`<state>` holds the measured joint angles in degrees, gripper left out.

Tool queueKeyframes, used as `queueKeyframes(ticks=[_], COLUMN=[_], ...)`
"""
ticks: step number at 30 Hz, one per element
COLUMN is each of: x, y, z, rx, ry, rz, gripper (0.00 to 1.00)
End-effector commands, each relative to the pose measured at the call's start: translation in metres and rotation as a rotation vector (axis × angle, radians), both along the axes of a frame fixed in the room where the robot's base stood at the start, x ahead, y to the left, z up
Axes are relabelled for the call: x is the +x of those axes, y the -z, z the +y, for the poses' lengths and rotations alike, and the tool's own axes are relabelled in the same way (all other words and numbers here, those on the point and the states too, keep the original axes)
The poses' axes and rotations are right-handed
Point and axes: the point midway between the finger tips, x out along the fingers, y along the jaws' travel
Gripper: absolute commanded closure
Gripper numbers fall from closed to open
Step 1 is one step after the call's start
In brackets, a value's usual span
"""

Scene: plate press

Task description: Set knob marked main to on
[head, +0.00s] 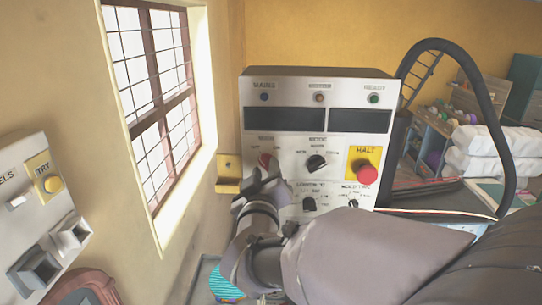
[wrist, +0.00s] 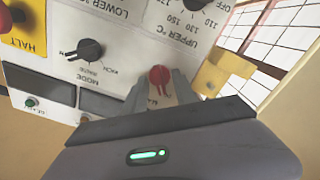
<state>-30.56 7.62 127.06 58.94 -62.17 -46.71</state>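The red knob (head: 265,160) is on the left of the grey control panel (head: 345,190), just under the two dark displays. In the wrist view my gripper's fingers (wrist: 160,90) stand apart, one on either side of the knob. I cannot tell whether they touch it.
A black mode knob (head: 317,162) is right of the red one, with another black knob (head: 309,203) below. A red HALT button (head: 367,173) sits on a yellow plate further right. A yellow wall bracket (head: 229,172) and a window (head: 150,80) are to the left.

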Motion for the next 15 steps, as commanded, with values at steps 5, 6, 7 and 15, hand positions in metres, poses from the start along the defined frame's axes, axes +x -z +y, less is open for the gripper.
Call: queueKeyframes(ticks=[5,6,7,15], x=[-0.0003,-0.0004,-0.0004,-0.0005], y=[0.0001,0.0000,0.0000,-0.0003], z=[0.0001,0.0002,0.0002,0.0002], rx=[0.000,0.000,0.000,0.000], ry=[0.000,0.000,0.000,-0.001], rz=[0.000,0.000,0.000,-0.001], gripper=[0.70,0.78,0.84,1.00])
